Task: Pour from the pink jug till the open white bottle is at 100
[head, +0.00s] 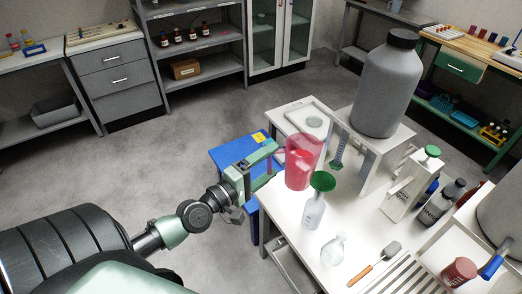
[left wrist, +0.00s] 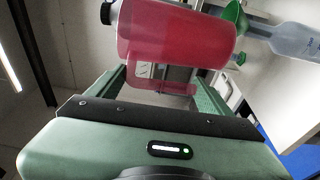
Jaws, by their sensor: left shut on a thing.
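The pink jug (head: 303,165) is held up at the table's left side, close to the green funnel (head: 322,181), and looks nearly upright. It holds darker red contents. My left gripper (head: 272,162) is shut on its handle; the jug (left wrist: 175,32) fills the top of the left wrist view. The open white bottle (head: 314,213) stands upright on the table with the funnel in its mouth. The bottle (left wrist: 292,42) and funnel (left wrist: 236,20) also show in the left wrist view. I cannot read the bottle's level. I see no stream. My right gripper is out of view.
A large grey bottle (head: 388,88) stands on a white stand behind. A round glass flask (head: 333,250), an orange-handled spatula (head: 375,263) and a slatted rack (head: 400,274) lie in front. Several dark bottles stand at right. A blue stool (head: 228,152) is left of the table.

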